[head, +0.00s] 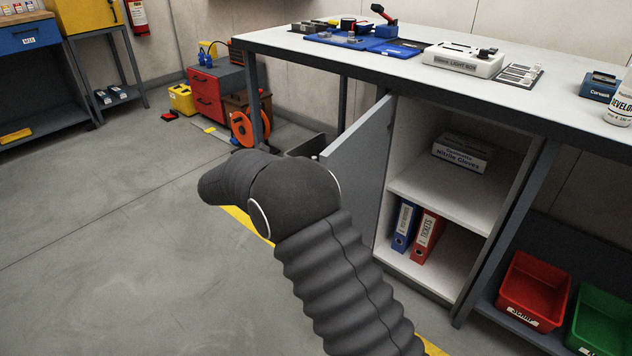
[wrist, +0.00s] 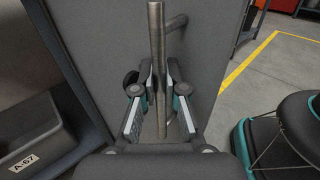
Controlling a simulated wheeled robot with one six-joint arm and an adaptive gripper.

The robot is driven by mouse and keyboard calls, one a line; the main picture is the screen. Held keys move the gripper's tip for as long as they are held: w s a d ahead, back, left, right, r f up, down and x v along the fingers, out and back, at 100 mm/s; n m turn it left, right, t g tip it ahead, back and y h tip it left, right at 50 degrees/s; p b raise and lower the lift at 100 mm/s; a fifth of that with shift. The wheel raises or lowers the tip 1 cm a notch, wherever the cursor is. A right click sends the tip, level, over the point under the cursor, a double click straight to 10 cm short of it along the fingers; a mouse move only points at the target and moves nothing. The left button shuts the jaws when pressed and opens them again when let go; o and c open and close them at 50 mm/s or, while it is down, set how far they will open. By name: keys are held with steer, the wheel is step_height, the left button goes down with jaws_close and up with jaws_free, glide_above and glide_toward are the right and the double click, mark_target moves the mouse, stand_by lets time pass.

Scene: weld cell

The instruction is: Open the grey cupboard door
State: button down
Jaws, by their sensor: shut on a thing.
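The grey cupboard door (head: 362,172) stands well open in the head view, swung out to the left from under the workbench. The cupboard's inside (head: 437,185) shows, with shelves. In the wrist view, the door (wrist: 105,40) fills the middle behind a round metal bar handle (wrist: 157,30). My gripper (wrist: 161,80) has its two fingers on either side of the handle and is shut on it. In the head view my dark arm covers the gripper and part of the door.
A glove box (head: 463,151) and a blue and a red binder (head: 427,233) sit on the cupboard shelves. A red bin (head: 533,288) and a green bin (head: 600,320) stand to the right. Open floor (head: 130,220) lies to the left. A cable reel (head: 243,128) stands behind.

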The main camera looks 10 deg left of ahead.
steer(key=c, duration=1.2)
jaws_free()
